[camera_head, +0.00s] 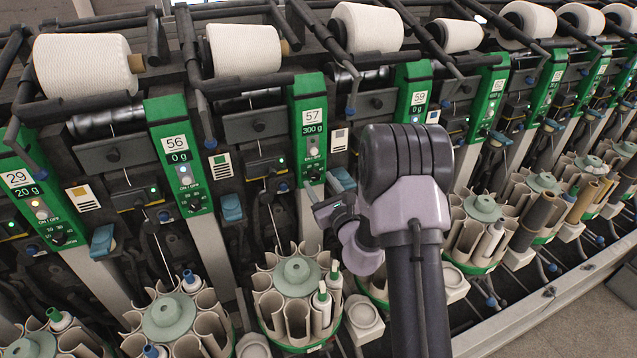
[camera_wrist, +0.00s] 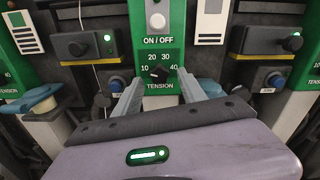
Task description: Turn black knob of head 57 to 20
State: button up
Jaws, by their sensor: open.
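The green panel of head 57 (camera_head: 310,105) stands in the middle of the head view, its display reading 300 g. The black tension knob (camera_wrist: 159,74) is in the wrist view, under the ON / OFF button (camera_wrist: 157,21), with 10, 20, 30 and 40 printed around it. Its pointer is too small to read surely. My gripper (camera_wrist: 158,88) is open, its two pale fingers reaching toward the panel, one on each side below the knob. I see no contact with it. In the head view my gripper (camera_head: 322,196) is at the panel's lower end.
A blue lever (camera_wrist: 40,100) sticks out at left in the wrist view. A round bobbin magazine (camera_head: 297,285) stands below head 57.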

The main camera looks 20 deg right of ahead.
jog(key=shift+w, duration=0.65)
jog(key=shift+c, duration=0.2)
grip_shut()
jog(key=m+p, duration=0.3)
jog(key=m, duration=0.1)
jog(key=shift+r+m+p, duration=0.15)
jog(key=shift+m+p, duration=0.2)
jog(key=shift+m, duration=0.05)
jog(key=m+p, duration=0.3)
jog(key=m, duration=0.1)
jog(key=shift+a+m, duration=0.1)
jog(key=shift+m, duration=0.3)
